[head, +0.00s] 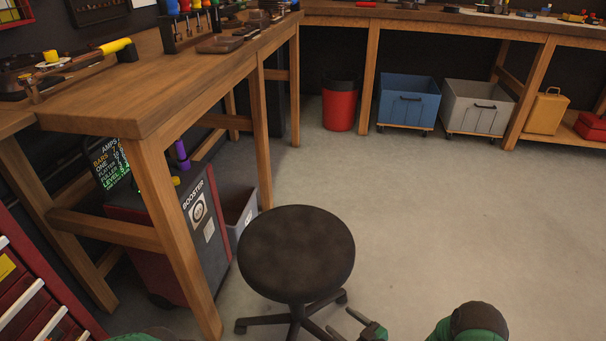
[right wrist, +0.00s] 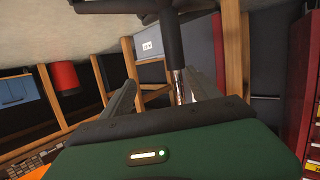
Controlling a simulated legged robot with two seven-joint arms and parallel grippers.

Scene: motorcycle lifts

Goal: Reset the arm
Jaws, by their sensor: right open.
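My right gripper (head: 340,320) is at the bottom of the head view, just right of the black round stool (head: 297,252) and low beside its wheeled base. Its two fingers are apart with nothing held. In the right wrist view the open fingers of the right gripper (right wrist: 173,72) point toward the stool's post (right wrist: 178,85), which shows between them; I cannot tell how close it is. My right arm's green and black link shows at the lower right of the head view. Only a small green bit of my left arm shows at the bottom left; its gripper is out of view.
A wooden workbench (head: 150,95) with tools on top fills the left. A red and grey booster cart (head: 195,220) stands under it. A red bin (head: 340,105), blue crate (head: 408,100) and grey crate (head: 475,108) stand at the back. The floor right of the stool is clear.

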